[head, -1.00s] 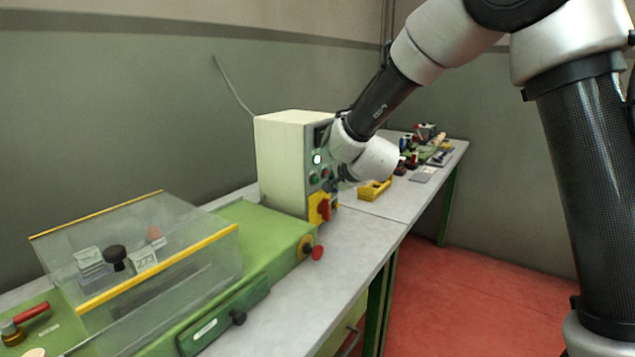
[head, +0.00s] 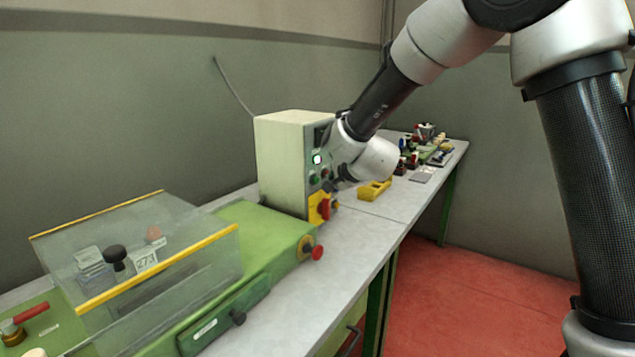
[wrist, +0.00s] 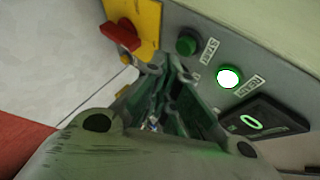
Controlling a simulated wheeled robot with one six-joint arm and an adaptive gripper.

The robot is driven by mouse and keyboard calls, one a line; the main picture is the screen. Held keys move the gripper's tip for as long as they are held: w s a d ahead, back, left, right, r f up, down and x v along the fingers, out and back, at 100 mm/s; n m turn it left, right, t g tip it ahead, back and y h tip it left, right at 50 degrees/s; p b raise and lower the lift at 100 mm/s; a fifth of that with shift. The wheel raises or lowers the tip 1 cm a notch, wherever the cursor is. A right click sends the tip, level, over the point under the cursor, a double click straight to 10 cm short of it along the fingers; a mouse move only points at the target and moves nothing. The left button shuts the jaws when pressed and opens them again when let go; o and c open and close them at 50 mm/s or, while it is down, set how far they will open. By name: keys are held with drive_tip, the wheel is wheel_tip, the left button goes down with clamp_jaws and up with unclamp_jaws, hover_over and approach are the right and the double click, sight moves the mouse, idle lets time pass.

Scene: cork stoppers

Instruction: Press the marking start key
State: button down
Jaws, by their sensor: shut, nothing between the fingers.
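The cream control box (head: 283,160) stands on the bench, its panel facing right. On the panel, a green key (wrist: 187,44) beside a label that looks like START shows in the wrist view; green keys also show in the head view (head: 313,178). A lamp (wrist: 229,77) labelled READY glows white-green; it also shows in the head view (head: 317,159). My gripper (wrist: 172,72) is shut and empty, its fingertips close to the panel, just below the green key in the wrist view. I cannot tell whether they touch the panel. The fingers hide part of it.
A red rotary switch (wrist: 120,36) on a yellow plate is beside the keys. A small display (wrist: 262,122) shows 0. A green machine with a clear cover (head: 140,245) stands at left. A yellow tray (head: 374,190) lies behind my gripper. The bench front is clear.

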drive_tip(key=shift+w+a, duration=0.25)
drive_tip(key=shift+a, duration=0.1)
